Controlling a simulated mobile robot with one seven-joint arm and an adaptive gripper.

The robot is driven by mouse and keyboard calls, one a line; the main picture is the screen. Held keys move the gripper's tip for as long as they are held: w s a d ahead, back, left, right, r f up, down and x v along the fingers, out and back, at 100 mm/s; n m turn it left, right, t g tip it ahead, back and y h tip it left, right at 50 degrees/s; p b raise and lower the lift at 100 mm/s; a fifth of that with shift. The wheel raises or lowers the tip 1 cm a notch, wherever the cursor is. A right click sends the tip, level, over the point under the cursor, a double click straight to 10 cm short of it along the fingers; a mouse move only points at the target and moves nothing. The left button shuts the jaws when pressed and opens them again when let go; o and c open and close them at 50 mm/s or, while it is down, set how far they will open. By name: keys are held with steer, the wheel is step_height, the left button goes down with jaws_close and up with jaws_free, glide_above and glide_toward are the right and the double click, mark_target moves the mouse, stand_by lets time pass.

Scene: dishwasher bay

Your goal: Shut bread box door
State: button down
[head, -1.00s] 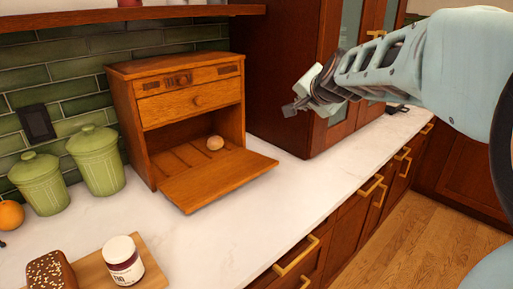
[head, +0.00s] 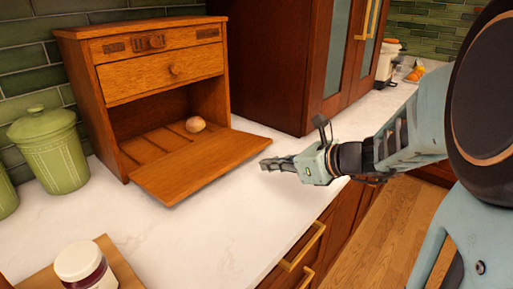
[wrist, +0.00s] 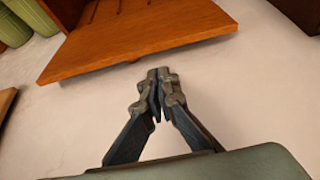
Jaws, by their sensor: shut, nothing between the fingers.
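The wooden bread box (head: 150,85) stands on the counter against the green tile wall. Its door (head: 200,168) is folded down and open, lying out in front nearly flat, close above the counter. A small round bread roll (head: 195,124) sits inside near the opening.
Green canisters (head: 52,155) stand left of the box. A jar (head: 83,265) sits on a wooden board (head: 118,262) at the front left. A tall dark wood cabinet (head: 275,60) rises right of the box. The white counter (head: 215,235) in front of the door is clear.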

mark_target(250, 176)
steer(key=b+x, duration=0.1)
steer(key=x, duration=0.6)
steer(key=shift+w+a+f, duration=0.25)
steer(key=shift+r, duration=0.1)
